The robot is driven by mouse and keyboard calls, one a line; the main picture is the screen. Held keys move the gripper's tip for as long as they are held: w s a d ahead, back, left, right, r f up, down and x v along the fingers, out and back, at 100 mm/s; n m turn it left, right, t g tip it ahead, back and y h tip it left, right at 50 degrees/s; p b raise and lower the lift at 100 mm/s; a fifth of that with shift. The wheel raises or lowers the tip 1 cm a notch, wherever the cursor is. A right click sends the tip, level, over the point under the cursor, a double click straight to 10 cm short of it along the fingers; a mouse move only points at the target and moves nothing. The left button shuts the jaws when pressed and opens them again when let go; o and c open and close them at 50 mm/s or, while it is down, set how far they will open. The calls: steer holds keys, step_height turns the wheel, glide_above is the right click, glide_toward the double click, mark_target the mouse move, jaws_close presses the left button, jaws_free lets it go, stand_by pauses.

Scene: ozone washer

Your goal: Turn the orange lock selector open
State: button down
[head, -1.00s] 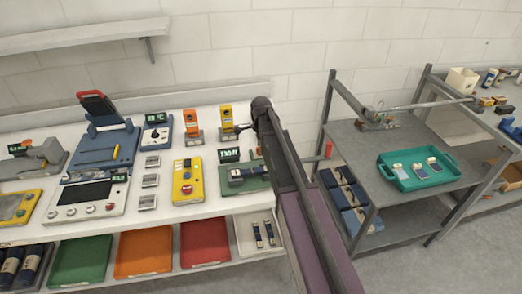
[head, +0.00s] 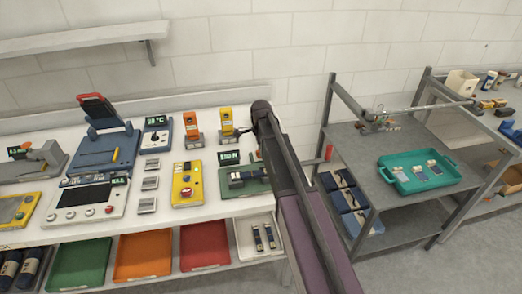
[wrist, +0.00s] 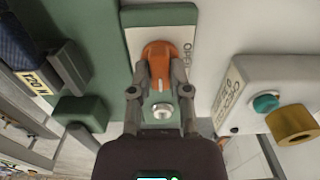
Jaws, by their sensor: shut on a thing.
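The orange lock selector (wrist: 158,54) sits on a pale plate with dark lettering, in the upper middle of the wrist view. My gripper (wrist: 160,72) has one finger on each side of it and is shut on it. A round silver knob (wrist: 162,110) is on the same plate just below the selector, between my fingers. The lettering is partly covered, and I cannot read the selector's position for certain. In the head view my arm hides my gripper and the selector.
A white block with a teal button (wrist: 265,103) and a yellow ring (wrist: 295,124) stands close on the right. Green blocks (wrist: 80,112) lie close on the left. The bench (head: 120,222) holds several instruments; a shelf rack with a teal tray (head: 415,184) stands right.

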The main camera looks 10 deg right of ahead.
steer(key=shift+n, duration=0.3)
steer(key=n, duration=0.8)
steer(key=shift+s+n, duration=0.1)
steer(key=shift+n, duration=0.2)
steer(key=n, duration=0.4)
steer(key=shift+n, duration=2.3)
steer(key=c, duration=0.6)
jaws_free()
steer(key=shift+m, duration=0.3)
